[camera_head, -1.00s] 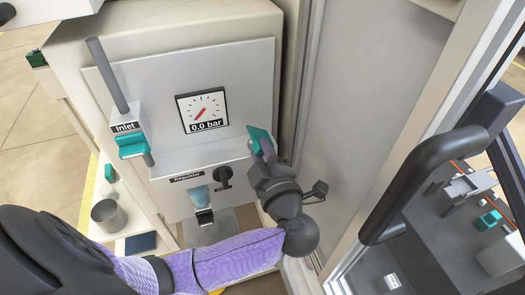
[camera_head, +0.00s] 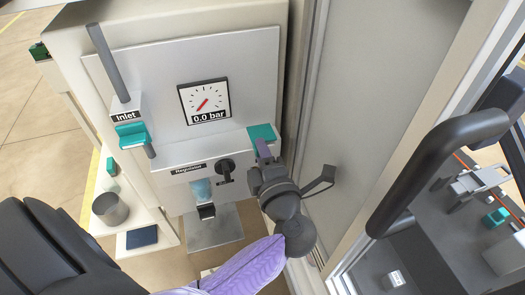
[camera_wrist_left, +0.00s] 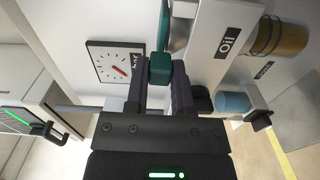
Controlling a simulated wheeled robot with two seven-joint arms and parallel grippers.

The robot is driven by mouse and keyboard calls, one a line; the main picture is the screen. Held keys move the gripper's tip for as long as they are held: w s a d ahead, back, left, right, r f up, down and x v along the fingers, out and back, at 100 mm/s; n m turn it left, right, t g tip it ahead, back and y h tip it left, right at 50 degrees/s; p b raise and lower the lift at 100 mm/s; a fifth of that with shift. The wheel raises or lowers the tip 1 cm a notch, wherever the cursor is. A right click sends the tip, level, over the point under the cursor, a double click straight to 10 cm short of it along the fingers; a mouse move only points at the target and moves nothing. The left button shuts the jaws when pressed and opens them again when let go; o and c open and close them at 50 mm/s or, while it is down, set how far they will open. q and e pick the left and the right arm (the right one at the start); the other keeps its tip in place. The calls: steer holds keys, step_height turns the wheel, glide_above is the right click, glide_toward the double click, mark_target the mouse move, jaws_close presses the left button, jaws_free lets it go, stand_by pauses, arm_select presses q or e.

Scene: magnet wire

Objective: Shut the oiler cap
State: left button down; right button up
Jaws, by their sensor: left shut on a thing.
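The teal oiler cap (camera_head: 262,132) is at the right end of the white panel's upper ledge, beside the gauge. In the left wrist view its teal block (camera_wrist_left: 160,67) sits between my fingertips, with a teal plate (camera_wrist_left: 164,24) beyond it. My left gripper (camera_head: 263,149) is shut on this block. The "Oil" label (camera_wrist_left: 228,41) and the amber oiler bowl (camera_wrist_left: 286,42) show to the right in the wrist view. In the head view my gripper and wrist hide the oiler's body. I cannot tell whether the cap is fully seated. My right gripper is not in view.
A gauge (camera_head: 204,101) reads 0.0 bar. The regulator's black knob (camera_head: 225,168) is just left of my gripper. A cabinet wall (camera_head: 355,120) stands close on the right. A metal cup (camera_head: 110,208) stands lower left.

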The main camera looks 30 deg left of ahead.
arm_select(q)
steer(key=shift+f, duration=0.1)
stand_by(0.4)
steer(key=shift+c, duration=2.4)
jaws_free()
